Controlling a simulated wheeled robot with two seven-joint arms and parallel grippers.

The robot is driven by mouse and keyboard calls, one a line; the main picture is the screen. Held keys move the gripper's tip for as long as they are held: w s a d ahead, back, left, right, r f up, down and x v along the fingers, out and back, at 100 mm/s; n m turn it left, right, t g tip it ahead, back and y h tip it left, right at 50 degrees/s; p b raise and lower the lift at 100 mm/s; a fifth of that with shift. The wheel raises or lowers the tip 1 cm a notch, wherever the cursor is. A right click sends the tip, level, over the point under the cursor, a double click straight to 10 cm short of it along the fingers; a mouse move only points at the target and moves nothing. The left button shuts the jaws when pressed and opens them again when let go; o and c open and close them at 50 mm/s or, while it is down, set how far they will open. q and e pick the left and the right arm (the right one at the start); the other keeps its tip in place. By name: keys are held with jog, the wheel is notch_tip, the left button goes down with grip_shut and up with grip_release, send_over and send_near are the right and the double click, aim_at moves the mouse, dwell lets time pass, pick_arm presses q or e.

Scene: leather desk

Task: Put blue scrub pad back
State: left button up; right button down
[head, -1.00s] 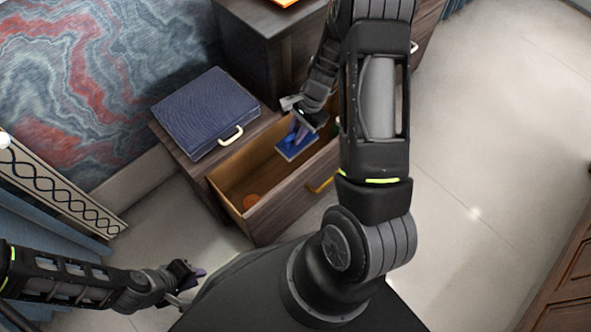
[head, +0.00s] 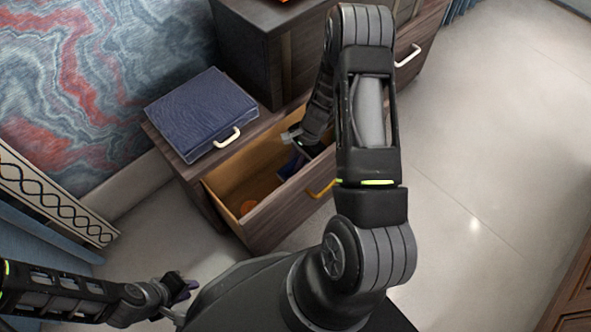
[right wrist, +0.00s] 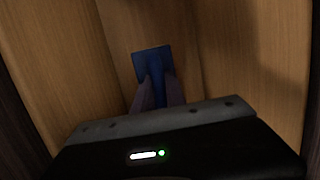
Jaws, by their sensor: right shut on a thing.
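The blue scrub pad (head: 290,167) is down inside the open wooden drawer (head: 275,205), toward its right end. In the right wrist view its flat blue pad (right wrist: 151,62) lies just beyond my fingertips, over the wooden interior. My right gripper (right wrist: 157,92) is shut on its blue grip between the two fingers. In the head view my right gripper (head: 297,150) reaches down into the drawer and hides part of the pad. I cannot tell if the pad touches the drawer floor. My left gripper (head: 187,290) is low at the left, away from the drawer.
A dark blue case (head: 202,112) with a pale handle sits on the cabinet top beside the drawer. A taller dark cabinet (head: 262,55) stands behind. The floor (head: 475,180) at the right is clear.

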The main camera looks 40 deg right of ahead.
jog(key=shift+f+b, duration=0.9)
jog(key=shift+f, duration=1.35)
jog(key=shift+f, duration=0.2)
jog(key=c, duration=1.4)
grip_release()
jog(key=shift+r, duration=0.2)
